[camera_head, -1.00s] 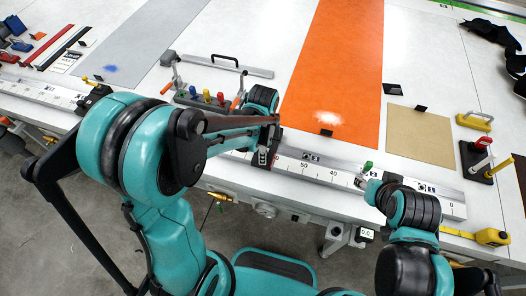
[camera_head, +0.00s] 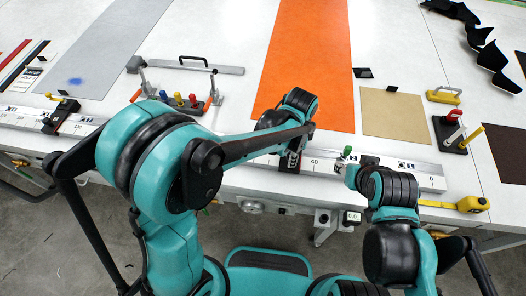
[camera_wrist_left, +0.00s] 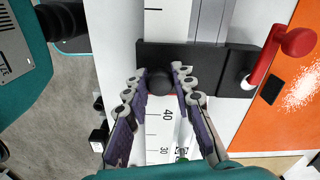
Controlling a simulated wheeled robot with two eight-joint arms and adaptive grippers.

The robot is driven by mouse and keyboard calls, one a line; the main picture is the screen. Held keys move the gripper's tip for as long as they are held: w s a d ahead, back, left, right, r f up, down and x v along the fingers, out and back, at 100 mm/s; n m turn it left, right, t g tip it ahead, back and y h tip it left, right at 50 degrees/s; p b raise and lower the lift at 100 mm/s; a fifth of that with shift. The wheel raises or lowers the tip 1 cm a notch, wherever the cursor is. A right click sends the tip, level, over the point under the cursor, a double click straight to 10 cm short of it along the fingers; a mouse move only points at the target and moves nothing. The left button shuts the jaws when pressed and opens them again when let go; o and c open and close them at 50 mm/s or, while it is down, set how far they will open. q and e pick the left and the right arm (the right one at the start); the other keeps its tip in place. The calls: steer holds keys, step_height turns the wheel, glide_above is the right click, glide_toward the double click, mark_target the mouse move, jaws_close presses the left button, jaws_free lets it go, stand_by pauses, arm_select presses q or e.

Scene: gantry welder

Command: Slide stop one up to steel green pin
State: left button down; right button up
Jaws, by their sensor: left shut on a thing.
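Stop one, a black block with a round dark knob (camera_wrist_left: 160,82) and a red lever, sits across the scaled rail, just past the 40 mark. My left gripper (camera_wrist_left: 160,80) has its fingers closed on either side of the knob. In the head view the stop (camera_head: 289,161) is partly hidden under my left wrist. The green-topped pin (camera_head: 346,151) stands at the rail to the right of the stop, with a gap between them. In the wrist view only a bit of green (camera_wrist_left: 183,155) shows, near 30. My right gripper's fingers are hidden below its black wrist near the pin.
Another black stop (camera_head: 66,113) sits far left on the rail. A clamp rack with coloured knobs (camera_head: 190,100) stands behind the rail. An orange sheet (camera_head: 305,65) and a tan sheet (camera_head: 392,114) lie on the table. A yellow tape measure (camera_head: 472,204) is at the right front.

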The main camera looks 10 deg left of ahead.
arm_select(q)
steer(key=d, duration=1.4)
steer(key=shift+s, duration=0.3)
steer(key=c, duration=1.3)
jaws_free()
steer(key=shift+o, duration=0.2)
steer(key=shift+r, duration=0.1)
step_height(320, 180, up, 12)
